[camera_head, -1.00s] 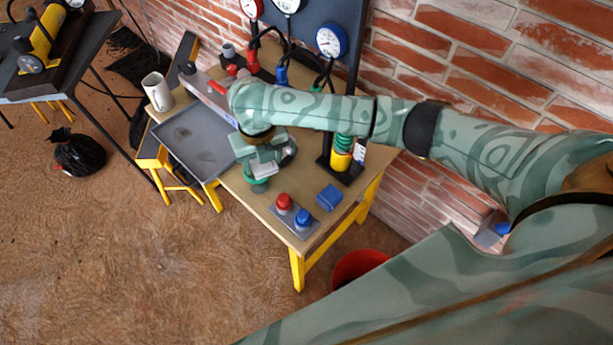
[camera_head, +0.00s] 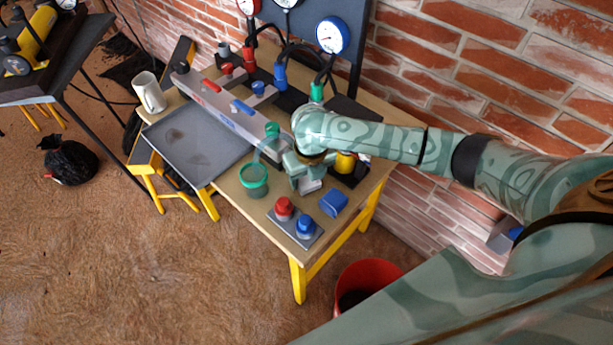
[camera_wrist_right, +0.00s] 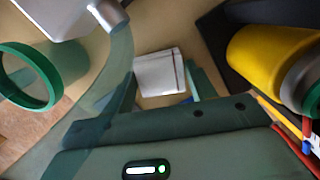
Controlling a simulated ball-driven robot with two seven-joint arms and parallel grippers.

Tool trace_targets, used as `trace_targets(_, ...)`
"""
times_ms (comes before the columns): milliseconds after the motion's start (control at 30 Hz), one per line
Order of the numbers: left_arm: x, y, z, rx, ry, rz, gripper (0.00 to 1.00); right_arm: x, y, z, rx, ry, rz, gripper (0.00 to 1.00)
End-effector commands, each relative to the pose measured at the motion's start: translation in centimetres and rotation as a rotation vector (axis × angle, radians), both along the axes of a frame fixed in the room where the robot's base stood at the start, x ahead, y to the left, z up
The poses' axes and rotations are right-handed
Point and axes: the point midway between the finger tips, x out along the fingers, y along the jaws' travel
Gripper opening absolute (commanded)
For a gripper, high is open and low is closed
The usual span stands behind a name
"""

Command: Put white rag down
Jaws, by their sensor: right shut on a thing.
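The white rag shows in the right wrist view (camera_wrist_right: 160,72) as a small folded white cloth with a thin red stripe. My right gripper (camera_wrist_right: 162,90) is shut on it, with a finger at each side. In the head view my right gripper (camera_head: 308,180) is over the right part of the wooden workbench (camera_head: 232,212), and a bit of the rag (camera_head: 311,187) shows below it. I cannot tell if the rag touches the bench top. My left gripper is not in view.
A green cup (camera_head: 254,180) stands just left of the gripper. A yellow cylinder (camera_head: 346,162) is close on its right. Red and blue buttons (camera_head: 296,222) and a blue block (camera_head: 333,202) are in front. A grey tray (camera_head: 196,145) lies left; a red bucket (camera_head: 367,280) stands below.

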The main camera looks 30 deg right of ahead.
Motion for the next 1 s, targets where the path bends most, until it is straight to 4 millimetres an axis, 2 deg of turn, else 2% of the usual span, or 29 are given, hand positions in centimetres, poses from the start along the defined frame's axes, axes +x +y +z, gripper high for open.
trace_targets(233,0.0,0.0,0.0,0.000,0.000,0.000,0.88,0.0,0.0,-0.2,0.000,0.000,-0.001,0.37)
trace_targets(267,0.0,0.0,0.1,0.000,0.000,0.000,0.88,0.0,0.0,-0.1,0.001,-0.001,-0.001,0.64)
trace_targets(300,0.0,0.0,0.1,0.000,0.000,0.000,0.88,0.0,0.0,-0.1,0.001,-0.001,0.000,0.75)
trace_targets(333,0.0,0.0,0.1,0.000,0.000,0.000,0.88,0.0,0.0,-0.1,0.001,-0.001,0.000,0.77)
trace_targets(667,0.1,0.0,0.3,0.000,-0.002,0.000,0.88,0.0,0.0,0.5,0.000,-0.001,0.001,0.77)
trace_targets(767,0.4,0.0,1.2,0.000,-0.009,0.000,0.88,-0.1,0.0,2.2,0.001,-0.005,0.001,0.77)
trace_targets(1000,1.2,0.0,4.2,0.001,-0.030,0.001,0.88,-0.8,0.1,8.1,0.001,-0.006,0.001,0.77)
